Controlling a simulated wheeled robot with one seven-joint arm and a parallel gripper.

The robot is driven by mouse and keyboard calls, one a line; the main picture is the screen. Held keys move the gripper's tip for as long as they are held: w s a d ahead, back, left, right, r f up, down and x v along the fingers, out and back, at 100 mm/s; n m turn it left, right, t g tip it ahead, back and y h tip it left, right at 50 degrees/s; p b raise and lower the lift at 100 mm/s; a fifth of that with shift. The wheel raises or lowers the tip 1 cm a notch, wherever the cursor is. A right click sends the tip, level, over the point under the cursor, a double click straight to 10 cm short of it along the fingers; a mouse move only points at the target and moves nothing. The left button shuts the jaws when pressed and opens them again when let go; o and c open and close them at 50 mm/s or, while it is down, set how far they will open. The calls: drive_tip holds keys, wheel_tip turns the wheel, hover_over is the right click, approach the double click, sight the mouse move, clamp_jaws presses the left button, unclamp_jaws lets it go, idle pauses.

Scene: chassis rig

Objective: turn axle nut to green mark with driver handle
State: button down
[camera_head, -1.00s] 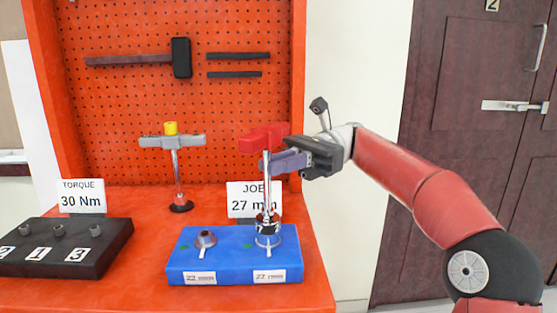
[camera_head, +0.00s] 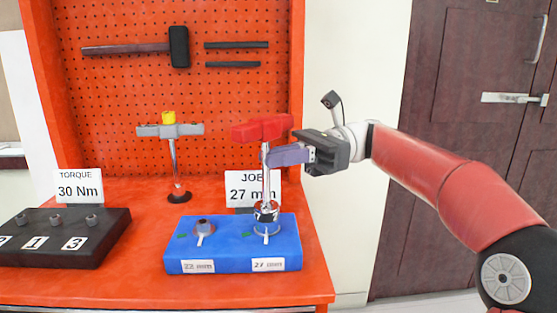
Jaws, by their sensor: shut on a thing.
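The driver with the red T-handle (camera_head: 262,129) stands upright, its shaft (camera_head: 266,186) running down to a socket (camera_head: 266,211) over the 27 mm station of the blue block (camera_head: 230,259). The axle nut there is hidden under the socket. My gripper (camera_head: 278,155) is shut on the driver just below the red handle, reaching in from the right. A white pointer line (camera_head: 266,234) shows in front of the socket. A green mark (camera_head: 246,234) lies on the block to its left. The 22 mm nut (camera_head: 202,224) is bare, with its own green mark (camera_head: 182,235).
A second driver, grey with a yellow cap (camera_head: 169,130), stands behind on the orange bench (camera_head: 140,290). A black socket rack (camera_head: 66,240) is at left. Signs read "TORQUE 30 Nm" (camera_head: 78,187) and "JOB 27 mm" (camera_head: 252,190).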

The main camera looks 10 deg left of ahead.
sight(273, 131)
drive_tip(key=shift+s+d+f+m+t+y+b, duration=0.1)
drive_tip(key=shift+m+t+y+b, duration=0.15)
drive_tip(key=shift+m+t+y, duration=0.3)
drive_tip(key=shift+s+m+t+y+b, duration=0.1)
drive_tip(key=shift+m+t+y+b, duration=0.2)
drive_tip(key=shift+t, duration=0.35)
drive_tip(key=m+t+b, duration=0.1)
drive_tip(key=m+t, duration=0.3)
drive_tip(key=t, duration=0.2)
drive_tip(key=s+m+t+b, duration=0.1)
drive_tip(key=m+t, duration=0.4)
drive_tip(key=t, duration=0.2)
drive_tip(key=s+m+t+h+b, duration=0.1)
drive_tip(key=m+t+b, duration=0.1)
drive_tip(key=m+t, duration=0.2)
drive_tip(key=shift+s+t, duration=0.25)
drive_tip(key=shift+t, duration=1.05)
drive_tip(key=shift+w+n+g+y, duration=0.1)
drive_tip(key=shift+n+g+y, duration=0.25)
drive_tip(key=shift+g, duration=0.35)
drive_tip(key=shift+r, duration=0.35)
drive_tip(key=shift+r+p, duration=2.25)
drive_tip(key=shift+p, duration=0.05)
